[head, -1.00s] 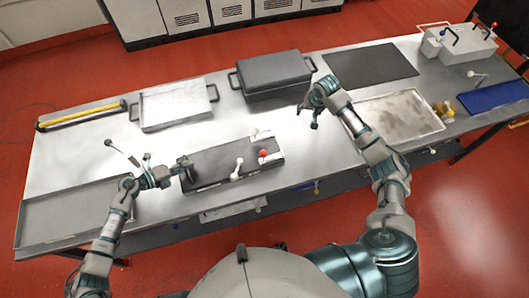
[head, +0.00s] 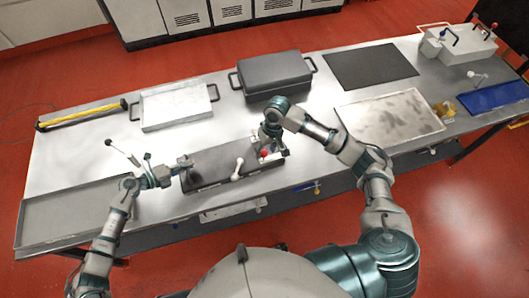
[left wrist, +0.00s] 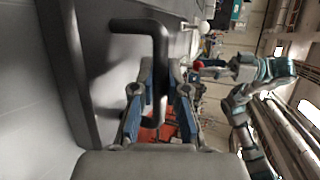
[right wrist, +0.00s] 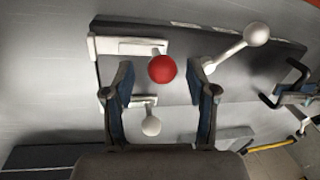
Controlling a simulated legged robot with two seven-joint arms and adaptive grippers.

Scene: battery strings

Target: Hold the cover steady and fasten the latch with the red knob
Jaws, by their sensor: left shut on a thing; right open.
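The long dark cover (head: 212,168) lies at the front middle of the table. My left gripper (head: 178,172) is shut on the black handle at its left end; the left wrist view shows the fingers around this handle (left wrist: 160,45). The red knob (head: 263,154) of a pale latch is at the cover's right end. My right gripper (head: 266,136) is open above it. In the right wrist view the red knob (right wrist: 162,69) appears between the open fingers, in front of the pale latch bracket (right wrist: 105,45). I cannot tell whether the fingers touch the knob.
A white-knobbed lever (head: 238,168) stands on the cover's front edge. Another white knob (right wrist: 151,126) is near the red one. A dark lidded box (head: 273,73) stands behind, a white tray (head: 175,105) behind left, and a stained tray (head: 390,118) to the right.

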